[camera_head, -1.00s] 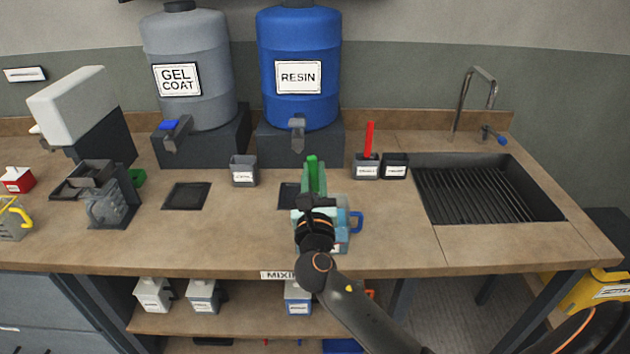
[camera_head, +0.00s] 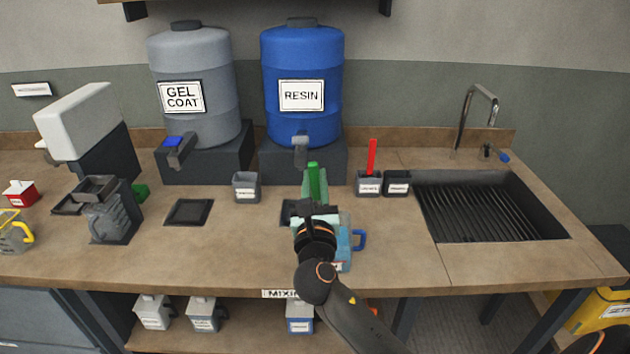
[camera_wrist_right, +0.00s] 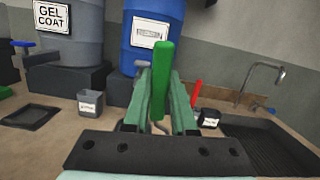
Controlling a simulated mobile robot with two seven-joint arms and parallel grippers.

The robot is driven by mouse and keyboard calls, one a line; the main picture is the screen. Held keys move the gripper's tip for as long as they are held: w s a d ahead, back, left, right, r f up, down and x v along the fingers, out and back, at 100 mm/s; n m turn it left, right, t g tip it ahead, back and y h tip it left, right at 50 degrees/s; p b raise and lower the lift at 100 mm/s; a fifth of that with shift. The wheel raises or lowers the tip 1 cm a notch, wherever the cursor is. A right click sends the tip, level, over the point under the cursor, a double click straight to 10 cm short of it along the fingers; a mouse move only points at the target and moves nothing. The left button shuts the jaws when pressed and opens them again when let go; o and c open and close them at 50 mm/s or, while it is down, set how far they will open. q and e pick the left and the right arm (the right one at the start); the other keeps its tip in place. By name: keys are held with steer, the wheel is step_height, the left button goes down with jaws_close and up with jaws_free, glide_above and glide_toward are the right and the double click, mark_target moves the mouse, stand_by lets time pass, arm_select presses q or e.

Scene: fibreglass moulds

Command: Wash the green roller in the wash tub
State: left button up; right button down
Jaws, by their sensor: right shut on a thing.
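My right gripper (camera_head: 314,188) is above the middle of the counter in front of the blue resin drum, and it also shows in the wrist view (camera_wrist_right: 160,105). It is shut on the green roller (camera_head: 313,178), whose bright green upright part (camera_wrist_right: 162,75) stands up between the pale green fingers. The roller's lower end is hidden. I cannot pick out a tub marked as the wash tub; a dark ribbed sink (camera_head: 490,210) is set into the counter at the right. My left gripper is not in view.
A light-blue jug with a blue handle (camera_head: 359,239) is partly hidden by my right arm. Two small dark cups (camera_head: 369,188) (camera_head: 397,188), one with a red tool (camera_head: 371,157), stand left of the sink. A grey cup (camera_head: 247,190) stands left. The front-right counter is clear.

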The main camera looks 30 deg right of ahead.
mark_target(315, 162)
steer(key=shift+r, duration=2.5)
